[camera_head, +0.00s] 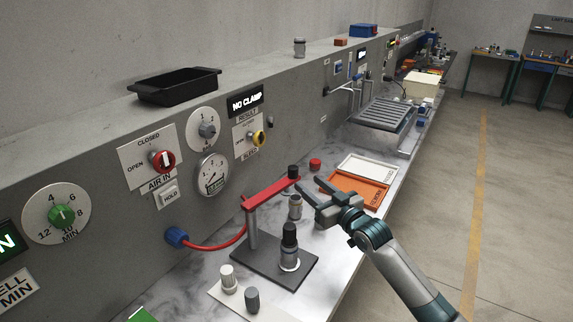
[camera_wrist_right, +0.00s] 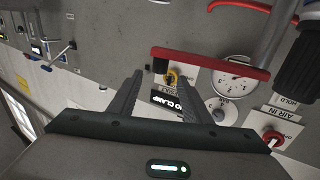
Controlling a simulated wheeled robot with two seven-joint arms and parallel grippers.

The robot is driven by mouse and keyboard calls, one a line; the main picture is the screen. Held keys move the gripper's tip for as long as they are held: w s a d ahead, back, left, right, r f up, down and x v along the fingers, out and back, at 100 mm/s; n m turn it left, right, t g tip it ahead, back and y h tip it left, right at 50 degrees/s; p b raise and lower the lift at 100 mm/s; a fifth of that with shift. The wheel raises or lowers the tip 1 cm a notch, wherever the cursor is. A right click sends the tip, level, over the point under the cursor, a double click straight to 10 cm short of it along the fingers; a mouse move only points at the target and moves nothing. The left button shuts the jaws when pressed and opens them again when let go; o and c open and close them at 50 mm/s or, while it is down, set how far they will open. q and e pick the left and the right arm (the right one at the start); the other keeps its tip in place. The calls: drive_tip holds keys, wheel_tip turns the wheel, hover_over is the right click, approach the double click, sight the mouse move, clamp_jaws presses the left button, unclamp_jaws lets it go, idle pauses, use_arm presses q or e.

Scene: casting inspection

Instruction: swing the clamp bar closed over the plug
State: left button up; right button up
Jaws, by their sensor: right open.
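The red clamp bar (camera_head: 270,190) sits on top of a grey post (camera_head: 252,232) on a dark base plate (camera_head: 262,265). It extends toward the back right, with a black knob (camera_head: 293,171) at its far end. The plug (camera_head: 289,233), black-topped, stands upright on a silver fitting (camera_head: 289,258) on the plate; the bar is not over it. My right gripper (camera_head: 309,187) is open and empty, just right of the bar's knob end. In the right wrist view the bar (camera_wrist_right: 222,67) shows beyond my open fingers (camera_wrist_right: 163,82). My left gripper is not in view.
Orange (camera_head: 372,190) and white (camera_head: 380,168) trays lie behind my gripper. A red hose (camera_head: 215,246) runs from the panel to the post. The display (camera_head: 245,102) reads NO CLAMP. Small cylinders (camera_head: 252,299) stand at the front.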

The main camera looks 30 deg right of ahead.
drive_tip(key=w+a+p, duration=0.1)
drive_tip(key=w+p, duration=0.1)
drive_tip(key=w, duration=1.1)
drive_tip(key=shift+w+a+p, duration=0.15)
drive_tip(key=shift+w+p, duration=0.2)
clamp_jaws()
